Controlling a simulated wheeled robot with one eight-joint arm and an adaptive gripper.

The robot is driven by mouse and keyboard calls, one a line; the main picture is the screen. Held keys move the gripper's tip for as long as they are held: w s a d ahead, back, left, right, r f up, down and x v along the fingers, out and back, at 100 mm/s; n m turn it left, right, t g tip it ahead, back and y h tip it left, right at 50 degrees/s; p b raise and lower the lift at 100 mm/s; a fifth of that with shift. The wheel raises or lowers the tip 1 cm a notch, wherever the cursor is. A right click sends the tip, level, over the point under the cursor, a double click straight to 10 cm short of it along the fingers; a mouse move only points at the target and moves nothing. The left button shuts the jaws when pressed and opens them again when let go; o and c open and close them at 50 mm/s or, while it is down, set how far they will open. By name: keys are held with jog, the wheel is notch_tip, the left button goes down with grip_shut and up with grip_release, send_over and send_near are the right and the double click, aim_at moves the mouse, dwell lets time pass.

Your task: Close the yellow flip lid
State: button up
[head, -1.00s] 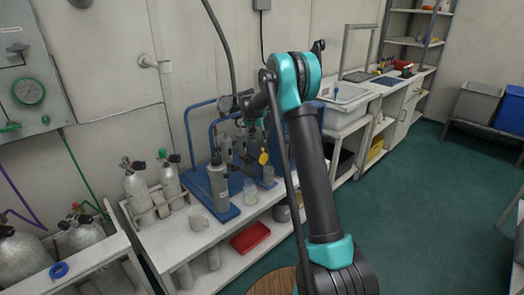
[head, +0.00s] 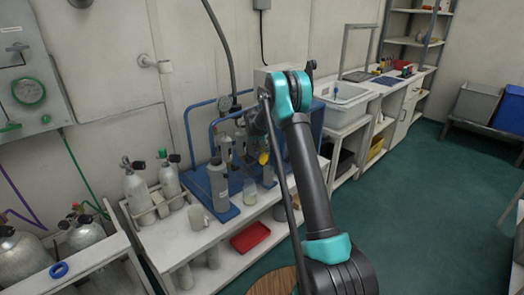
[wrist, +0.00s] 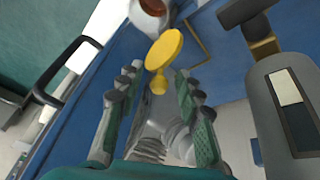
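The yellow flip lid (wrist: 165,48) is a round disc with a short yellow stem below it. In the wrist view it stands up just beyond and between my fingertips. In the head view only a small yellow patch of the lid (head: 264,158) shows beside my arm. My gripper (wrist: 158,76) is open, with one green-padded finger on each side of the stem. I cannot tell whether either finger touches it. In the head view my gripper is largely hidden among the grey equipment. What the lid is hinged to is not clear.
Grey cylinders (head: 219,185) stand on the blue stand (head: 226,213) near my gripper. A dark-handled grey body (wrist: 285,105) is close on the right in the wrist view. A clear jar (head: 250,192) and white mug (head: 198,217) stand nearby. A red tray (head: 250,237) lies lower down.

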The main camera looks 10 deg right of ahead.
grip_shut()
jog(key=shift+s, duration=0.1)
jog(key=shift+s+d+m+t+y, duration=0.3)
jog(key=shift+s+d+t+y, duration=0.6)
jog(key=shift+t, duration=0.3)
jog(key=s+t, duration=0.1)
jog(key=s+d+f+y, duration=0.1)
jog(key=s+d+f+t, duration=0.1)
jog(key=shift+s+d+m+t, duration=0.1)
jog(key=shift+s+m+t, duration=0.2)
jog(key=shift+s, duration=0.05)
jog(key=shift+s+d+f, duration=0.35)
jog(key=shift+s+f, duration=0.15)
jog(key=shift+f, duration=0.1)
